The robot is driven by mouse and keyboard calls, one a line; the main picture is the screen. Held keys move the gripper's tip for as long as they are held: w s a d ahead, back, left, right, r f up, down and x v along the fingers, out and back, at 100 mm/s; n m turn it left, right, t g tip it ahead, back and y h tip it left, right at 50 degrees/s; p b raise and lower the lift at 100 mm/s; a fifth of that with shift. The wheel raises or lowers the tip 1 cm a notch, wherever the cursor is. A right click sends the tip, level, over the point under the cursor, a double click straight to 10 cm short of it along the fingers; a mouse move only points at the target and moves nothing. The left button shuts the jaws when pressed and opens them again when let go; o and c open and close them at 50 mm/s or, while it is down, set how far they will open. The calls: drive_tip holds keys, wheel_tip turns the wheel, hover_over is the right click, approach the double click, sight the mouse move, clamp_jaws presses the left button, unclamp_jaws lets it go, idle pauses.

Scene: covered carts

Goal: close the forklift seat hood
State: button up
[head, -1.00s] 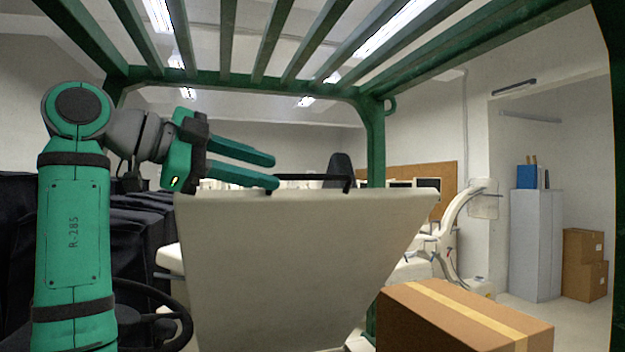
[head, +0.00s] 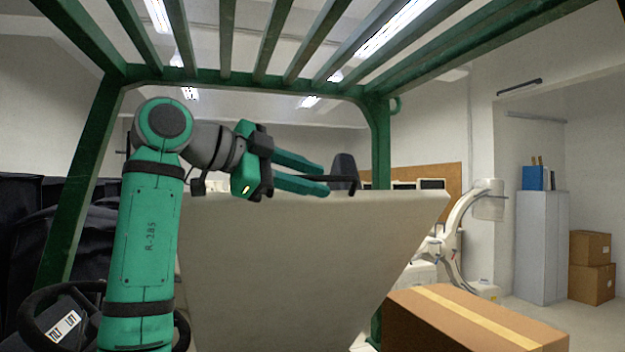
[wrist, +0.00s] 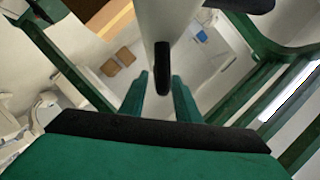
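The seat hood (head: 270,260) is a large off-white panel standing raised, its broad face toward the head camera. My gripper (head: 325,178) is at the top edge, fingers pointing right and overlapping the handle. In the wrist view, the two green fingers (wrist: 160,78) are apart, with the black handle (wrist: 163,62) end-on between and just beyond their tips. A gap shows on each side of it. The hood's pale edge (wrist: 172,18) shows above.
The green overhead guard (head: 240,78) with slats and posts surrounds the space. A black steering wheel (head: 32,300) is at lower left, partly behind my arm. A cardboard box (head: 470,320) sits at lower right. Dark covered carts (head: 35,215) stand at left.

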drive_tip(key=shift+w+d+f, duration=0.1)
drive_tip(key=shift+w+d, duration=0.05)
drive_tip(key=shift+d, duration=0.45)
drive_tip(key=shift+a, duration=0.1)
clamp_jaws()
